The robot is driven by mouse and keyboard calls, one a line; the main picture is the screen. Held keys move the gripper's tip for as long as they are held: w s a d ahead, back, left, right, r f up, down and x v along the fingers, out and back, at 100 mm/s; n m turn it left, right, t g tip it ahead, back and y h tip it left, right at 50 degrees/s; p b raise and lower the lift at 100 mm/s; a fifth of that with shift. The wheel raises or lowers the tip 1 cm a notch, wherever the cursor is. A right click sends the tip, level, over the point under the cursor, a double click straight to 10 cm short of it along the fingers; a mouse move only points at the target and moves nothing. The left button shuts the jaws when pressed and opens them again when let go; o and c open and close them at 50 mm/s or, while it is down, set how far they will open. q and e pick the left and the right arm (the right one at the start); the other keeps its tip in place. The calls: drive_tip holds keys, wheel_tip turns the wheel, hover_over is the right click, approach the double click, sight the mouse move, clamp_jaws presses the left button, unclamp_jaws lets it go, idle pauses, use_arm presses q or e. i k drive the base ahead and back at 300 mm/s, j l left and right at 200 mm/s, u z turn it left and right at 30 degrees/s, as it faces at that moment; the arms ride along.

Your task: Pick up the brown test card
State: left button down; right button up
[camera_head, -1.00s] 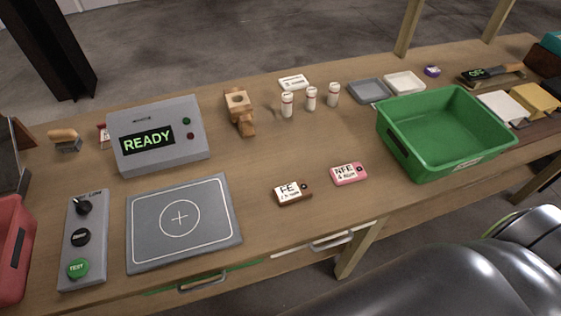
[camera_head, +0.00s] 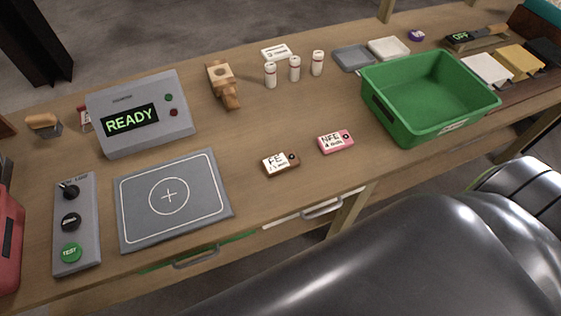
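The brown test card (camera_head: 281,164) lies flat on the wooden table near its front edge. It has a white label reading FE and a dark hole at its right end. A pink card (camera_head: 336,141) labelled NFE lies just to its right, apart from it. Neither of my grippers shows in the head view, so nothing is seen holding the brown card.
A grey pad (camera_head: 173,201) with a circle and cross lies left of the card. A display box (camera_head: 140,112) reads READY behind it. A green bin (camera_head: 430,97) stands at the right. A button panel (camera_head: 76,222) is at the left.

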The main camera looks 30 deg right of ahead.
sight(275, 165)
drive_tip(key=l+u, duration=0.1)
drive_tip(key=l, duration=0.35)
drive_tip(key=k+l, duration=0.1)
drive_tip(key=l, duration=0.3)
drive_tip(key=k+l+u, duration=0.15)
drive_tip(key=l, duration=0.3)
drive_tip(key=l+u, duration=0.1)
drive_tip(key=l, duration=0.35)
